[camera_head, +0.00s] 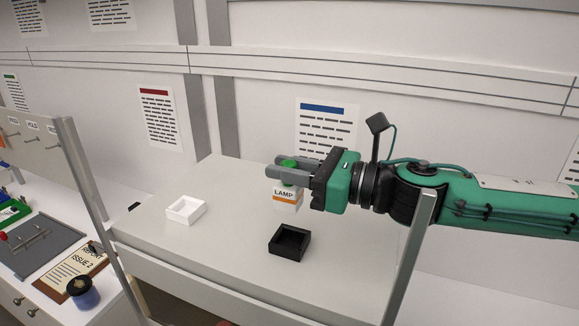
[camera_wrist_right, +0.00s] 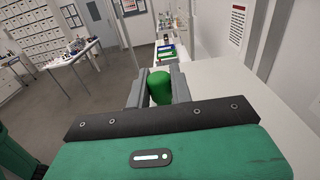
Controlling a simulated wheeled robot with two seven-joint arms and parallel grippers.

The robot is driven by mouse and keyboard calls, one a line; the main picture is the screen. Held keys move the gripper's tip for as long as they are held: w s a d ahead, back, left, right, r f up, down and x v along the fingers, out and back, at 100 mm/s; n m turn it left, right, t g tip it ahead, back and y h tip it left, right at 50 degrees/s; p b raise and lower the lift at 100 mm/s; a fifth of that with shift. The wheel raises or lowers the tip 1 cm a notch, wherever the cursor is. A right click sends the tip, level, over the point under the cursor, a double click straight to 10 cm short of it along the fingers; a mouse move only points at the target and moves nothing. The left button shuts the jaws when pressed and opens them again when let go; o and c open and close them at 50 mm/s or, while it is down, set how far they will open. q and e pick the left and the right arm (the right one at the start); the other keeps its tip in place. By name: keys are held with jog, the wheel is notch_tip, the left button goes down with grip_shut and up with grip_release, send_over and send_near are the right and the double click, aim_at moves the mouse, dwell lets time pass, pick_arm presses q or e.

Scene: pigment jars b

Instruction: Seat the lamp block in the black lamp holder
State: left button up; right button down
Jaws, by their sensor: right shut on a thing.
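The lamp block (camera_head: 287,198) is white with an orange stripe, the word LAMP and a green knob on top. My right gripper (camera_head: 286,170) is shut on the green knob and holds the block upright, behind the black lamp holder in the head view. In the right wrist view the green knob (camera_wrist_right: 160,88) sits between the two fingers. Whether the block's underside touches the table is hard to tell. The black lamp holder (camera_head: 289,243) is an open, empty square tray on the white table. My left gripper is not in view.
A white open square tray (camera_head: 186,210) stands to the left on the same table (camera_head: 225,262). Metal posts (camera_head: 92,190) rise at the table's front corners. A side bench at left holds a clipboard (camera_head: 72,270), a grey tray (camera_head: 38,246) and a dark-topped jar (camera_head: 82,292).

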aim_at(300, 201)
jog(key=shift+d, duration=0.15)
jog(key=shift+d+f, duration=0.1)
jog(key=shift+f, duration=0.05)
jog(key=shift+s+f+b, duration=0.1)
jog(key=shift+f+b, duration=0.15)
jog(key=shift+b, duration=0.1)
jog(key=shift+f+b, duration=0.5)
jog(key=shift+f, duration=0.2)
notch_tip(300, 201, down, 3)
jog(key=shift+f+b, duration=0.1)
jog(key=shift+b, duration=0.95)
jog(key=shift+f, duration=0.2)
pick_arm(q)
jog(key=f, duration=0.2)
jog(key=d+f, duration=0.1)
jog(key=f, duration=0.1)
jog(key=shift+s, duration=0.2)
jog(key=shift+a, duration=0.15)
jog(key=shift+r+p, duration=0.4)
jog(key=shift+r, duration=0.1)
